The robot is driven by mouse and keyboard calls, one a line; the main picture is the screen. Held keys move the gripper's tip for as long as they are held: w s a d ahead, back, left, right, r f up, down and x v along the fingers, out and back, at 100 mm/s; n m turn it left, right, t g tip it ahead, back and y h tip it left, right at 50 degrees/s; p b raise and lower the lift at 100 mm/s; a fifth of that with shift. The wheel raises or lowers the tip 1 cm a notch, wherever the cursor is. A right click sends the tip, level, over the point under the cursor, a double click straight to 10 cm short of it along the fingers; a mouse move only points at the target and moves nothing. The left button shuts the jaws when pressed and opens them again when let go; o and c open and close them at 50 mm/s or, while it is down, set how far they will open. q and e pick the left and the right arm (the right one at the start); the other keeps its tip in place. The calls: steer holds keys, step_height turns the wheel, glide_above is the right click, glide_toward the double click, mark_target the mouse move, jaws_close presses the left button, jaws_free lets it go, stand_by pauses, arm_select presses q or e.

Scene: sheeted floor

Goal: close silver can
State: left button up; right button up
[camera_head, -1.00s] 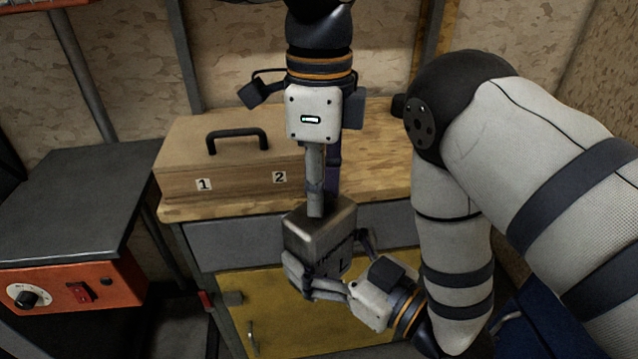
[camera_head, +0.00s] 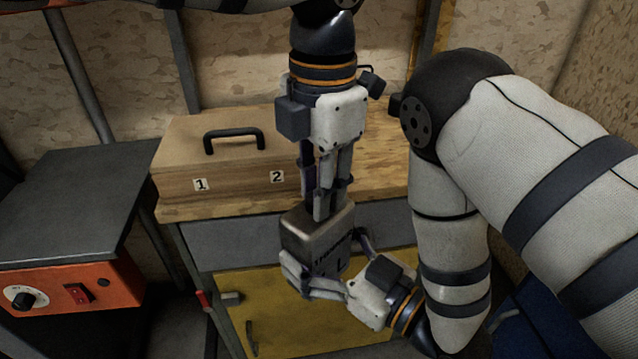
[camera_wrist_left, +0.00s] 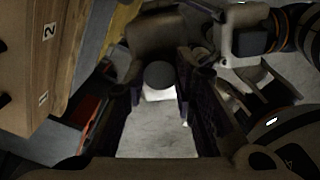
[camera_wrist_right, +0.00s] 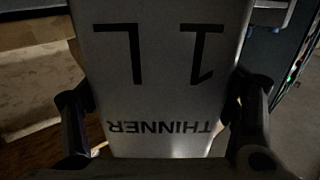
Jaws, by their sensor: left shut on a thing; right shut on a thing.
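The silver can (camera_head: 333,255) is a box-shaped metal can marked THINNER and 1 L, held in the air in front of the workbench. My right gripper (camera_head: 318,288) is shut on the can's lower body from the right; the lettered face (camera_wrist_right: 165,60) fills the right wrist view between its fingers. My left gripper (camera_head: 323,215) points straight down from above, its fingertips at the can's top. It is shut on a round dark cap (camera_wrist_left: 160,75), which shows between the fingers in the left wrist view. In the head view the fingers hide the cap.
A wooden box (camera_head: 215,160) with a black handle and labels 1 and 2 sits on the workbench (camera_head: 385,160) behind the can. An orange unit with a dark top (camera_head: 75,205) stands at the left. A yellow cabinet door (camera_head: 270,320) is below.

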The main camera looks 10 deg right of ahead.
arm_select(q)
steer(key=o, duration=0.7)
steer(key=shift+o, duration=0.2)
steer(key=shift+r, duration=0.2)
step_height(320, 180, up, 4)
steer(key=shift+r, duration=0.15)
steer(key=shift+c, duration=0.4)
